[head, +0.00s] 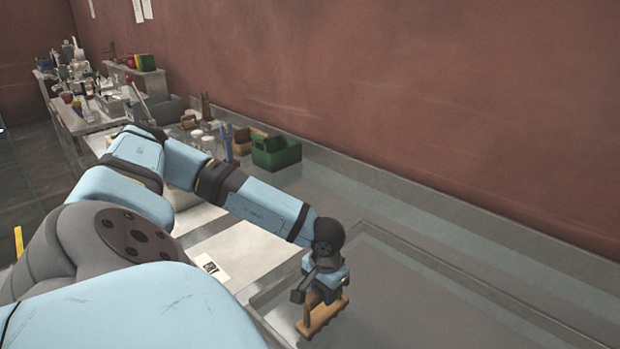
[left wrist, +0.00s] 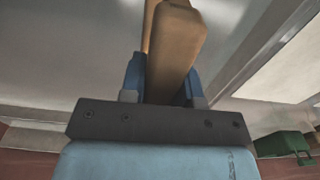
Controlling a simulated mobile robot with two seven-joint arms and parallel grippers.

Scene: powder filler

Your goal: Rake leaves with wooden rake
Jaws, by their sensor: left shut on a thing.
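My left gripper (head: 325,285) is low over the grey metal worktop, in the lower middle of the head view. It is shut on a wooden rake (head: 322,317), whose light-brown wooden part shows just under the fingers. In the left wrist view the rake's wooden body (left wrist: 177,45) stands between the blue fingers of the left gripper (left wrist: 163,85). I cannot tell whether the rake touches the worktop. No leaves can be made out. My right gripper is not in view.
A green bin (head: 276,152) stands by the wall at the back of the worktop, and it also shows in the left wrist view (left wrist: 283,145). Bottles, tools and boxes crowd the far left end. The recessed metal surface (head: 420,300) right of the gripper is clear.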

